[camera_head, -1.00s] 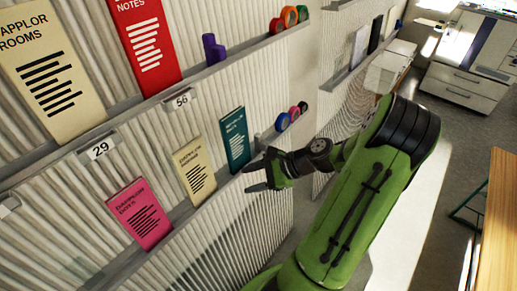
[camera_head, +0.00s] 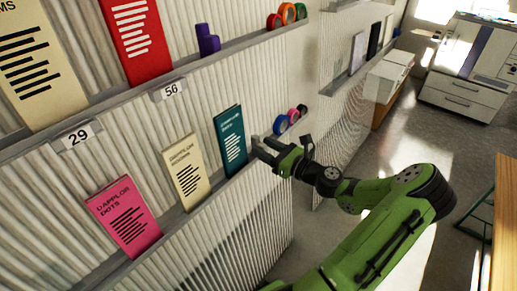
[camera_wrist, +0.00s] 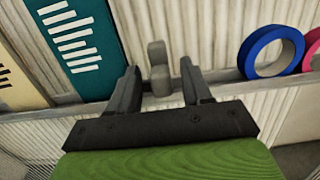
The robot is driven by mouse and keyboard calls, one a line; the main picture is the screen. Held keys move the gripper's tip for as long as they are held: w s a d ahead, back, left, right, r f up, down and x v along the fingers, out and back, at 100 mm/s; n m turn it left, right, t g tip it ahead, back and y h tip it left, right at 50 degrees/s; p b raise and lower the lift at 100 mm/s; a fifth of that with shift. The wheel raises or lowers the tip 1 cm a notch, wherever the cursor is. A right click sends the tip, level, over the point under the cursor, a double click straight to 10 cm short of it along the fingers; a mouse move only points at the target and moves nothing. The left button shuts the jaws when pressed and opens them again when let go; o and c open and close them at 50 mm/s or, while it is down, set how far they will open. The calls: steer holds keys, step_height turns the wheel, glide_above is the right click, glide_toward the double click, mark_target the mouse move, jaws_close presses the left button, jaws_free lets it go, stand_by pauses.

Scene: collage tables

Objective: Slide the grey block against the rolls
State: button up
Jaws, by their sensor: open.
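The grey block (camera_wrist: 158,68) stands on the lower shelf ledge, left of the rolls, and shows between my fingers in the wrist view. In the head view my gripper mostly hides it. My gripper (camera_wrist: 159,75) is open, with one finger on each side of the block and gaps visible. In the head view my gripper (camera_head: 266,150) is at the ledge, just right of the teal book. The blue roll (camera_wrist: 270,53) stands to the right of the block, apart from it. The pink roll (camera_wrist: 312,50) is beyond it; a dark roll (camera_head: 303,107) shows in the head view.
The teal book (camera_head: 230,141) stands close left of my gripper; a cream book (camera_head: 187,172) and a pink book (camera_head: 124,216) are farther left. An upper shelf holds a purple block (camera_head: 207,40) and more rolls (camera_head: 287,14). The ledge between grey block and blue roll is clear.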

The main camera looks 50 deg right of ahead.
mark_target(266, 148)
steer(key=shift+w+a, duration=0.1)
steer(key=shift+w, duration=1.4)
jaws_close()
